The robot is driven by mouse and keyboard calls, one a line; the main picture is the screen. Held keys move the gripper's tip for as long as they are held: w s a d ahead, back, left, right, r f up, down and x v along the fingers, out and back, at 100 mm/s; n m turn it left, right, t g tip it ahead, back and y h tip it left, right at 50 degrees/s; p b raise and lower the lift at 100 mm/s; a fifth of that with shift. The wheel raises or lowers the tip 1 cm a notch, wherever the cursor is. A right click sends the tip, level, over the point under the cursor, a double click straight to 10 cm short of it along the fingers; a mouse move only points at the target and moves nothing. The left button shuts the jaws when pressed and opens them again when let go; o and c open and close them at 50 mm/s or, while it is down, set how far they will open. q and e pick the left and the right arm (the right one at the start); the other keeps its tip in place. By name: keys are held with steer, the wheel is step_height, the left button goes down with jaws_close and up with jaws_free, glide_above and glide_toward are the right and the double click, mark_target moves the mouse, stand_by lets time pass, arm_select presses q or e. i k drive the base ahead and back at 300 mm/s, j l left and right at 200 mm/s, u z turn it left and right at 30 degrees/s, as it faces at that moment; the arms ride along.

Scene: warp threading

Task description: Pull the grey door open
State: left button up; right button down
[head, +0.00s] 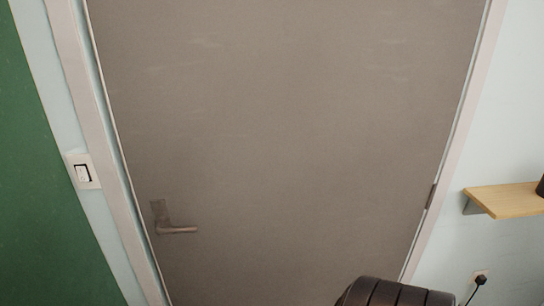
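The grey door (290,130) fills the middle of the head view and stands shut in its pale frame (100,150). Its lever handle (176,229) is low on the left side of the door and points right. A hinge (431,196) shows on the door's right edge. Neither of my grippers is in view, and nothing touches the handle. The bottom of the door is out of view.
A light switch (82,171) is on the wall left of the frame, beside a green panel (35,190). A wooden shelf (505,200) juts out on the right. A dark ribbed object (395,294), perhaps a chair back, stands at the bottom edge before the door.

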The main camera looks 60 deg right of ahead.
mark_target(304, 142)
steer(key=z, duration=2.05)
steer(key=u, duration=0.4)
